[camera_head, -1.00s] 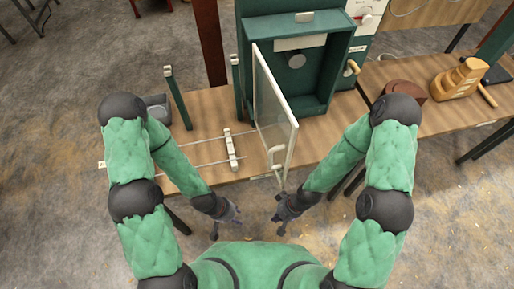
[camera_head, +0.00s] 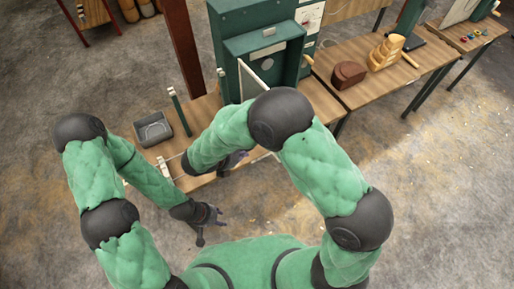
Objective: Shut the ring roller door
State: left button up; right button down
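The ring roller is a dark green cabinet (camera_head: 258,38) on the wooden table, with a recessed opening in its front. Its pale-framed clear door (camera_head: 251,76) stands open, jutting out from the left side of the opening; my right arm hides its lower part and handle. My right arm reaches across to the left in front of the cabinet. My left gripper (camera_head: 207,220) hangs open and empty over the floor.
A dark grey tray (camera_head: 153,130) and a green post (camera_head: 179,110) are on the table at left. A brown block (camera_head: 348,74) and stepped wooden piece (camera_head: 386,52) stand to the right. The floor at lower right is clear.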

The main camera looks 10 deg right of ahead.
jog(key=w+d+r+p+x, duration=0.1)
jog(key=r+p+x, duration=0.1)
jog(key=x, duration=1.1)
jog(key=shift+w+d, duration=0.25)
jog(key=shift+d, duration=0.1)
jog(key=shift+d, duration=0.1)
